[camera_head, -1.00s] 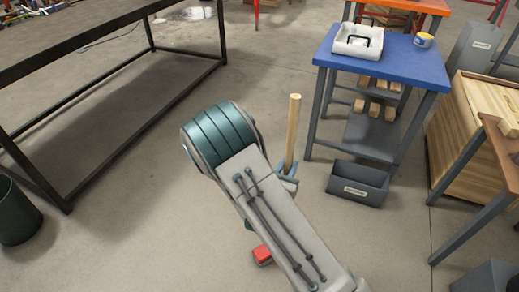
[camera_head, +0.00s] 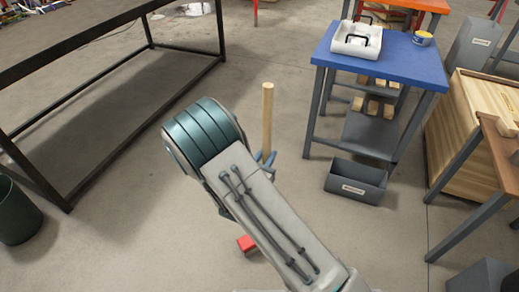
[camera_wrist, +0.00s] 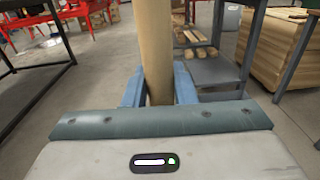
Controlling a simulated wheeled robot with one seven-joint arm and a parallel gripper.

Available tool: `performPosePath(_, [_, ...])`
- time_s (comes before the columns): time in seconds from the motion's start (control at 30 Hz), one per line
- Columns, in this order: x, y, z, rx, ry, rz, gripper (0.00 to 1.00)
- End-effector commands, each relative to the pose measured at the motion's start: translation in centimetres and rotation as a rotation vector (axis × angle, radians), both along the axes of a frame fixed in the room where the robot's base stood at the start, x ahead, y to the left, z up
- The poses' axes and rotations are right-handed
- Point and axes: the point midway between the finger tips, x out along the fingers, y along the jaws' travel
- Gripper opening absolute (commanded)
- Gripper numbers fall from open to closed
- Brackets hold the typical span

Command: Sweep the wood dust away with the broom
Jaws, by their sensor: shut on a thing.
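The broom's wooden handle (camera_head: 267,118) stands nearly upright beside my arm. A red part (camera_head: 246,243), seemingly the broom's head, shows low by the floor under my arm; most of it is hidden. My gripper (camera_head: 266,160) is mostly hidden behind my arm in the head view, with bluish fingers beside the handle. In the wrist view the blue fingers of my gripper (camera_wrist: 159,90) are shut around the handle (camera_wrist: 154,45), one on each side. I cannot make out wood dust clearly in either view.
A black-framed table (camera_head: 100,40) stands at left, with a dark bin (camera_head: 18,212) below it. A blue table (camera_head: 385,55) holds a white tray (camera_head: 357,40). A grey box (camera_head: 355,182) sits on the floor before it. A wooden crate (camera_head: 450,140) is at right. Floor between is clear.

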Motion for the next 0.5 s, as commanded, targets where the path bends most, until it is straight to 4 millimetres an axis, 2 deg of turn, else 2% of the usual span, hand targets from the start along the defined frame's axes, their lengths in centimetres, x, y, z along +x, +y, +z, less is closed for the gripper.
performPosePath(0.03, [0.0, 0.1, 0.9, 0.002, -0.001, 0.002, 0.00])
performPosePath(0.5, [0.2, -0.5, 5.1, 0.003, -0.001, -0.009, 0.00])
